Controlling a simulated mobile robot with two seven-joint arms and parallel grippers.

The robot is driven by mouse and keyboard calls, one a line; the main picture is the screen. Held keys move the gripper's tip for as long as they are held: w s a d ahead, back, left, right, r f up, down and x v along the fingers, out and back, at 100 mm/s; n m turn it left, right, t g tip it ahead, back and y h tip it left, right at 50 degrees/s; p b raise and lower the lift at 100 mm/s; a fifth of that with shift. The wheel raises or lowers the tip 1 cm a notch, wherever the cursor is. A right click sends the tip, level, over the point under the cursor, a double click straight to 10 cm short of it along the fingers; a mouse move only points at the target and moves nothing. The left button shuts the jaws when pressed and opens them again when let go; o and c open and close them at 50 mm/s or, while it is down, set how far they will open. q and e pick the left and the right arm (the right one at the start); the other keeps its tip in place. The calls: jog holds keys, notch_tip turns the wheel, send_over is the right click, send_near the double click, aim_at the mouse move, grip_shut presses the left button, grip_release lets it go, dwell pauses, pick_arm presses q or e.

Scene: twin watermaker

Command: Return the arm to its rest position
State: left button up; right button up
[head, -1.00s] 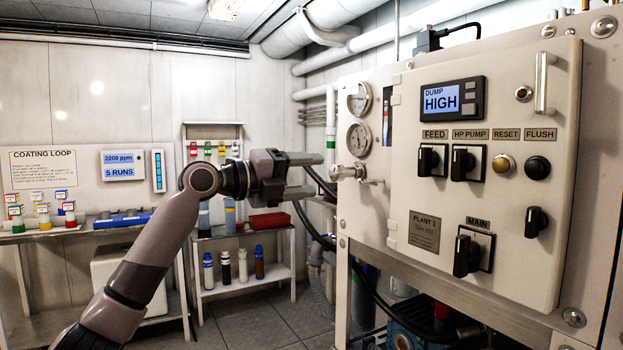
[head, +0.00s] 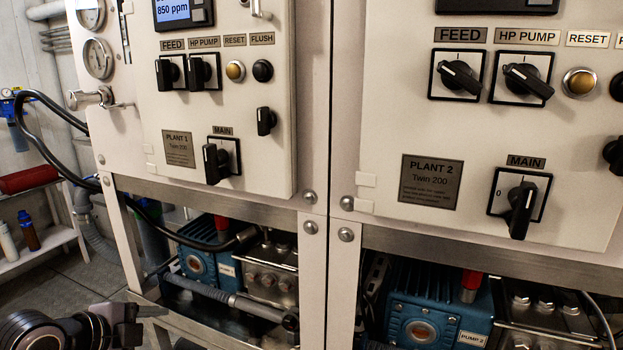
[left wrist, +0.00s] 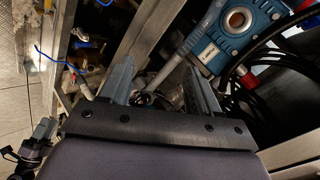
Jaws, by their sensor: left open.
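My left gripper (head: 150,314) is low at the bottom left of the head view, with only its wrist and part of a finger showing. It is in front of the lower frame of Plant 1 (head: 225,120) and below its panel. In the left wrist view the two fingers (left wrist: 163,88) are spread apart, with nothing held between them. Beyond them are the metal frame and a blue pump (left wrist: 238,22). My right gripper is not in view.
Plant 2's panel (head: 400,140) stands to the right of Plant 1. Pumps (head: 205,262) and hoses fill the open bays below. A black hose (head: 70,118) loops at the left. A shelf with bottles (head: 28,232) stands at the far left, beside bare floor.

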pick_arm(q)
jog(key=s+d+f+n+g+y, duration=0.1)
jog(key=s+f+n+g, duration=0.1)
jog(key=s+f+n, duration=0.5)
jog(key=s+d+f+n+g+y, duration=0.15)
jog(key=s+n, duration=0.25)
jog(key=s, duration=0.7)
jog(key=s+d+f+n+g+y, duration=0.1)
jog(key=s+f+n+g+y, duration=0.1)
jog(key=s+f+n, duration=0.5)
jog(key=w+d+t+p, duration=0.1)
jog(key=t+p, duration=0.1)
jog(key=p, duration=0.1)
jog(key=w+d+r+m+t+h+p, duration=0.1)
jog(key=w+t+p, duration=0.1)
jog(key=p, duration=0.1)
jog(key=w+d+r+m+t+h+p, duration=0.1)
jog(key=t+p, duration=0.2)
jog(key=p, duration=0.1)
jog(key=shift+w+r, duration=0.15)
jog(key=shift+w, duration=0.05)
dwell(1.2)
